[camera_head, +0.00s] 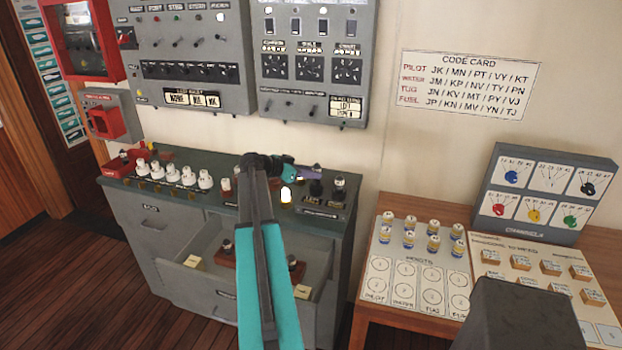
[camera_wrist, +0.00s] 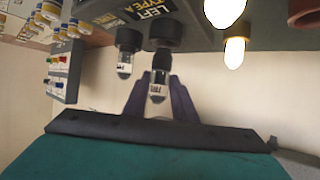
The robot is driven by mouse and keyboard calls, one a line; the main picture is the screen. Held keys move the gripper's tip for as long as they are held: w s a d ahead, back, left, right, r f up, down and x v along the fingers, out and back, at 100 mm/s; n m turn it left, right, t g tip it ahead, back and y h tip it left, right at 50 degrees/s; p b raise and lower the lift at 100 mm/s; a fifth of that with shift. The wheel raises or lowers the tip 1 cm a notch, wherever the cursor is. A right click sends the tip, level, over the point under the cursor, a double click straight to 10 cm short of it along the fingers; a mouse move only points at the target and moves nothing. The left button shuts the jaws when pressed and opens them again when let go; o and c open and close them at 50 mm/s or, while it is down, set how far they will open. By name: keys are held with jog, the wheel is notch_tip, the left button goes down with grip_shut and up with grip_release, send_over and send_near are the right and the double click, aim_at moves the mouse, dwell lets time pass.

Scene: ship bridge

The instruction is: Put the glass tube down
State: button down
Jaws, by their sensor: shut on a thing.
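My gripper (camera_wrist: 160,82) is shut on a glass tube (camera_wrist: 157,94) with a dark base and a small printed label. The wrist view looks upside down. The tube's dark base is in line with a black socket (camera_wrist: 166,34) beside a label reading LEFT TYPE; I cannot tell whether it is seated or just above. Another glass tube (camera_wrist: 125,62) stands in the neighbouring black socket. In the head view my gripper (camera_head: 314,173) is over the right end of the grey console (camera_head: 345,222), and its fingers mostly hide the held tube.
Glowing lamps (camera_wrist: 235,52) stand close beside the held tube. Below, an open drawer (camera_head: 208,262) holds dark-topped tubes. A wooden table (camera_head: 394,322) with small jars (camera_head: 409,238) is on the right. Panels hang on the wall behind.

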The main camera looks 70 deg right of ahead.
aim_at(313, 180)
jog(key=shift+f+p, duration=0.7)
jog(key=shift+f, duration=0.65)
jog(key=shift+f+b, duration=0.3)
jog(key=shift+b, duration=0.25)
jog(key=c, duration=1.5)
grip_release()
jog(key=shift+o, duration=0.2)
jog(key=shift+r, duration=0.2)
jog(key=shift+r+p, duration=0.25)
jog(key=shift+p, duration=0.45)
jog(key=b+v, duration=0.4)
jog(key=v, duration=0.8)
